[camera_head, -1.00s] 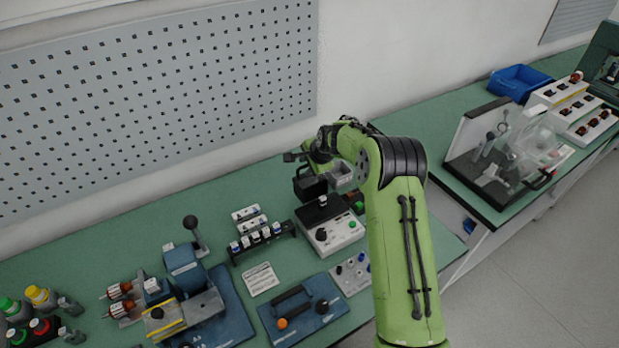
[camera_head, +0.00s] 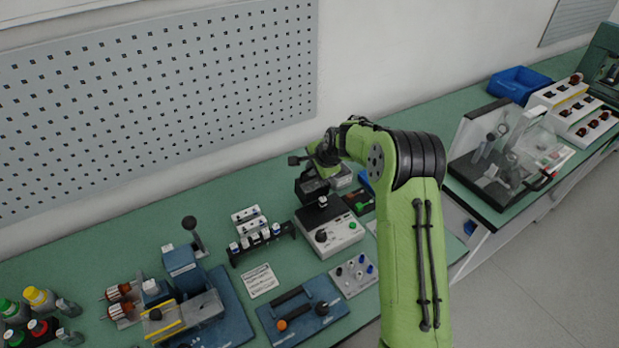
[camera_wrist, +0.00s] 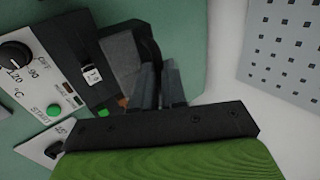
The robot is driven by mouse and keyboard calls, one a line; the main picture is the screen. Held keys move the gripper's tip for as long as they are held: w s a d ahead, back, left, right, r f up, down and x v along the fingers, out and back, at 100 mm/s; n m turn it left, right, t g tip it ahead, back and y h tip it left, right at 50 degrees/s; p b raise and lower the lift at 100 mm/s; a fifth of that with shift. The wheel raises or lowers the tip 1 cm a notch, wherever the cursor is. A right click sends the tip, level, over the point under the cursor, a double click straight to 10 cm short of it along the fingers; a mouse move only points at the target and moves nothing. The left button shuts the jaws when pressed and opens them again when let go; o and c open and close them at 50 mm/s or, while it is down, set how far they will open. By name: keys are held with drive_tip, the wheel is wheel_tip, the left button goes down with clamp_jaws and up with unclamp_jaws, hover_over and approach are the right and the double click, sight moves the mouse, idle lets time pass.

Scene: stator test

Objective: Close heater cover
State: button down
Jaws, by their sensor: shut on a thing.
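The heater (camera_head: 331,235) is a white box with a dial, a green START button and a black top, standing on the green bench; its panel also shows in the wrist view (camera_wrist: 35,75). A small white-topped part (camera_wrist: 92,75) sits on the black top. The dark heater cover (camera_head: 309,189) stands raised at the back of the heater, leaving that part exposed. In the wrist view the cover (camera_wrist: 122,55) lies beside my gripper's fingers. My gripper (camera_wrist: 160,82) is shut on the cover's edge; the exact contact is partly hidden.
A rack of small parts (camera_head: 262,240) is left of the heater. A blue plate with a black handle (camera_head: 302,308) lies in front. A wall with pegboard is behind.

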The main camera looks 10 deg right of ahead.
drive_tip(key=s, duration=0.1)
drive_tip(key=s+d+b, duration=0.1)
drive_tip(key=s, duration=0.1)
drive_tip(key=shift+r, duration=0.1)
drive_tip(key=shift+s+d+f+b, duration=0.2)
drive_tip(key=shift+s+b, duration=0.4)
drive_tip(key=shift+s, duration=0.05)
drive_tip(key=shift+s+d+f+b, duration=0.15)
drive_tip(key=shift+s+d+b, duration=0.05)
drive_tip(key=shift+s+b, duration=0.4)
drive_tip(key=shift+s+r, duration=0.1)
drive_tip(key=shift+s, duration=0.15)
